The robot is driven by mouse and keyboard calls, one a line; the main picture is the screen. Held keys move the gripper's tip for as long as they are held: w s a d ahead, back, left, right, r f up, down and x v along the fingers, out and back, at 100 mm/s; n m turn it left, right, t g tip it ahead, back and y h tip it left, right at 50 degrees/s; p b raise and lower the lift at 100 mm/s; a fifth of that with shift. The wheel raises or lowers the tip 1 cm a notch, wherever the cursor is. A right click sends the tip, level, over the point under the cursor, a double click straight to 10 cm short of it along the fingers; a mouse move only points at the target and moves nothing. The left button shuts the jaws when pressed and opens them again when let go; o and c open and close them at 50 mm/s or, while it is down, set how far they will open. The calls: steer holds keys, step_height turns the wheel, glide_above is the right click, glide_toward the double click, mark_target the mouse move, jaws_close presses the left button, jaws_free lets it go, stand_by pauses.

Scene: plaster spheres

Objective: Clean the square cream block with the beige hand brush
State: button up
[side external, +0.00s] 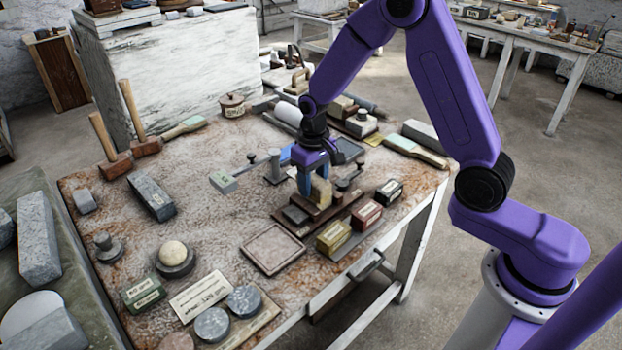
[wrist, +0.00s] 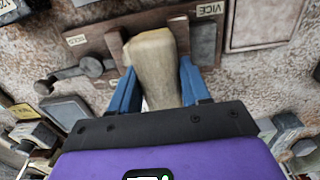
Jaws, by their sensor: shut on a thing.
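My gripper (wrist: 155,92) has its blue fingers on both sides of a tan-cream block (wrist: 152,60) and is shut on it. In the side external view the block (side external: 321,194) stands upright at the wooden vice (side external: 291,214), below my wrist. In the wrist view the vice's dark wooden jaws flank the block's far end; whether they touch it is unclear. I cannot tell which thing is the beige hand brush.
Small labelled boxes (side external: 334,237) stand right of the vice. A square tray (side external: 273,249) lies in front of it. Two mallets (side external: 115,166), a grey stone (side external: 152,197) and a sphere on a round stand (side external: 173,255) are on the left. The table's middle left is fairly clear.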

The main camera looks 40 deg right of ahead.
mark_target(323, 185)
steer(key=shift+s, duration=1.75)
steer(key=shift+w, duration=0.1)
steer(key=shift+w, duration=2.15)
steer(key=shift+s, duration=0.1)
steer(key=shift+s, duration=2.15)
steer(key=shift+w, duration=0.15)
steer(key=shift+w+r, duration=0.75)
steer(key=shift+w, duration=0.25)
steer(key=shift+f, duration=0.8)
